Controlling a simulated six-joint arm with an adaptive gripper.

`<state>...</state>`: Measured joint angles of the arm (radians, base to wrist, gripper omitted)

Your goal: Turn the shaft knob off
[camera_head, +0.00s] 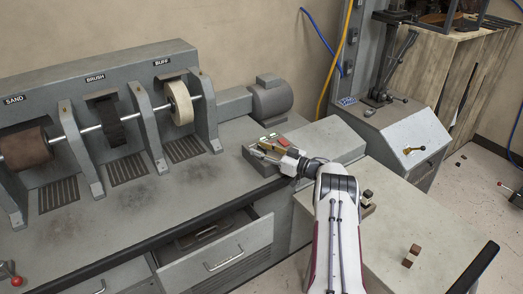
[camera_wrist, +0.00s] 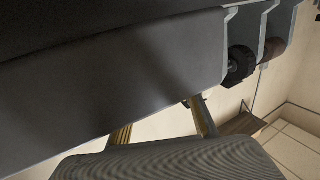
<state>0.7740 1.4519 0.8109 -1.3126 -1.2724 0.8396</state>
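I cannot pick out the shaft knob for certain. A small grey control box (camera_head: 256,163) with green and red parts on top sits on the bench right of the grinding wheels. My gripper (camera_head: 265,151) is at this box, low over its top, and covers part of it. In the wrist view two brass-coloured fingers of my gripper (camera_wrist: 162,126) stand apart with nothing seen between them. A red part (camera_head: 283,141) shows just beyond the fingers. Whether the fingers touch anything is too small to tell.
The machine carries a brown sanding drum (camera_head: 25,148), a dark brush (camera_head: 109,120) and a pale buffing wheel (camera_head: 180,103) on one shaft. A motor (camera_head: 270,97) stands behind my gripper. A red-knobbed lever (camera_head: 9,268) is at lower left. A drawer (camera_head: 218,255) stands open.

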